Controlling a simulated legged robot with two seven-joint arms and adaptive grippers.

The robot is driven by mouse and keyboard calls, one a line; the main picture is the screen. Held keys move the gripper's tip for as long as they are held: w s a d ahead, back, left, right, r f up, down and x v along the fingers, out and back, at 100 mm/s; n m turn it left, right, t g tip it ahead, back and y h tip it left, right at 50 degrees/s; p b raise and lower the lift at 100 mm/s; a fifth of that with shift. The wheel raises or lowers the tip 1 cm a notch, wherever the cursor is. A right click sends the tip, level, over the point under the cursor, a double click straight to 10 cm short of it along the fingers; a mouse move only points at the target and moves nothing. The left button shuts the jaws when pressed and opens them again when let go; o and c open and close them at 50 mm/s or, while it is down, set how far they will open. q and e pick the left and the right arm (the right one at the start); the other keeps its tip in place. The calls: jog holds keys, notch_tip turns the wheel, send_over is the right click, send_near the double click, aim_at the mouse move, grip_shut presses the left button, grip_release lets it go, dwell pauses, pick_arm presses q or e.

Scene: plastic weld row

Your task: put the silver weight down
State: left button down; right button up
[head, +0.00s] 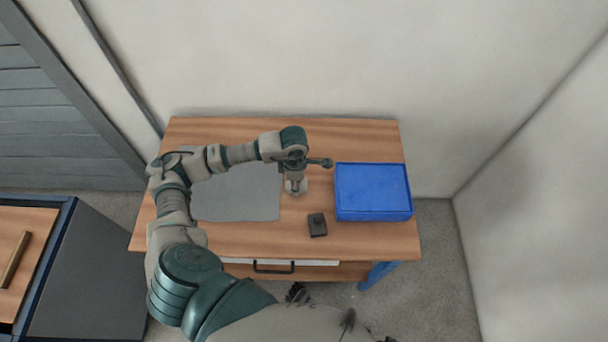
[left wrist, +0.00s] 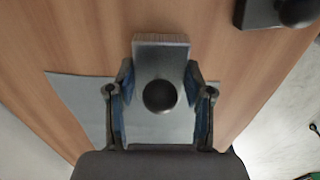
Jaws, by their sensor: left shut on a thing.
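The silver weight is a pale grey block with a dark round knob. In the head view it (head: 302,187) shows partly below my left gripper (head: 294,184), just right of the grey mat (head: 235,195). In the left wrist view the silver weight (left wrist: 160,52) sits between the two fingers of my left gripper (left wrist: 160,108), which are shut on it. I cannot tell whether its base touches the table. The grey mat (left wrist: 75,90) also shows behind it in that view. My right gripper is not in view.
A dark weight (head: 317,225) with a knob stands near the front of the wooden table (head: 365,242); it also shows in the left wrist view (left wrist: 258,14). A blue tray (head: 373,215) is at the right. Bare wood lies between them.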

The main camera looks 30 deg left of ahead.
pick_arm(q)
jog(key=w, duration=0.5)
jog(key=shift+w+d+f, duration=0.15)
jog(key=shift+w+d, duration=0.2)
jog(key=shift+w, duration=0.05)
notch_tip(320, 180, down, 3)
jog(key=shift+a+f, duration=0.15)
jog(key=shift+f, duration=0.05)
jog(key=shift+a+f, duration=0.1)
jog(key=shift+f, duration=0.05)
jog(key=shift+c, duration=2.2)
grip_release()
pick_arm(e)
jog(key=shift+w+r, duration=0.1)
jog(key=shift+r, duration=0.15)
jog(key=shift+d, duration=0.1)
pick_arm(q)
notch_tip(320, 180, up, 12)
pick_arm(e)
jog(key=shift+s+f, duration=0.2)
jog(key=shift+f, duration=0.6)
